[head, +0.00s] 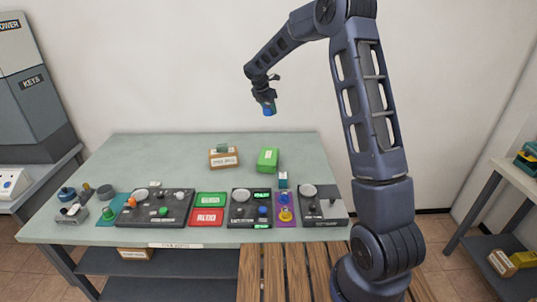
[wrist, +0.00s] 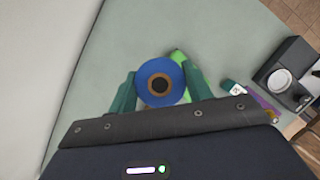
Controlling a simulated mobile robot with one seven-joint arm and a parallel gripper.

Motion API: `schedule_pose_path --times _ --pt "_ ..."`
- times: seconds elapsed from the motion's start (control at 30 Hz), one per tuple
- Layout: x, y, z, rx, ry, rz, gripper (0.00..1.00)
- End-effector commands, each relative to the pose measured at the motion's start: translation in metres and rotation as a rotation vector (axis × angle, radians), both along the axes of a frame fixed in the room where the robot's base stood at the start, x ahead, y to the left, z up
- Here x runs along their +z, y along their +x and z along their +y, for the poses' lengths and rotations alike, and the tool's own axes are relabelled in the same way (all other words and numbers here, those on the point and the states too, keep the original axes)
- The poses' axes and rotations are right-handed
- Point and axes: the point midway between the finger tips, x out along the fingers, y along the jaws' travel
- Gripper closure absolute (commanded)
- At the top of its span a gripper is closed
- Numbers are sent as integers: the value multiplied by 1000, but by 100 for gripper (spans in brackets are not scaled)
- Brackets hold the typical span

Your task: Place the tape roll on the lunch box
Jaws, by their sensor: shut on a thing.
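A blue tape roll (wrist: 148,92) with a brown core is between the green fingers of my gripper (wrist: 155,92) in the wrist view. My gripper (head: 266,102) is shut on it and holds it high above the table in the head view, where the roll (head: 268,111) is a small blue shape. A green box (head: 268,160), which seems to be the lunch box, lies on the table below my gripper. Part of a green shape, likely this box (wrist: 197,78), shows behind the roll and the right finger in the wrist view; the rest is hidden.
A brown labelled box (head: 223,160) with a small green item on top stands left of the green box. Several control panels (head: 163,207) and red and green plates line the table's front. The table (head: 150,160) is clear at the back left. A wooden bench (head: 285,272) is in front.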

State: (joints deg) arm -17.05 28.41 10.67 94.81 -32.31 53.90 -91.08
Motion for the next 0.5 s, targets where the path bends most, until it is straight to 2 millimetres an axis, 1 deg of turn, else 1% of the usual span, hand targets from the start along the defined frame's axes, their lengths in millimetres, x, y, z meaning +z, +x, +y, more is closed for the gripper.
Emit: schedule_pose_path --times 0.03,0.1,0.2,0.37,0.47,0.5 --pt "6 -14 0 -1 -2 -1 74" --pt "10 -29 1 -6 -3 -2 74" --pt "14 -47 2 -11 -7 -3 74" --pt "16 -62 2 -14 -11 -4 74" --pt "8 -64 2 -14 -11 -3 74" --pt "1 -64 2 -14 -12 -2 74"
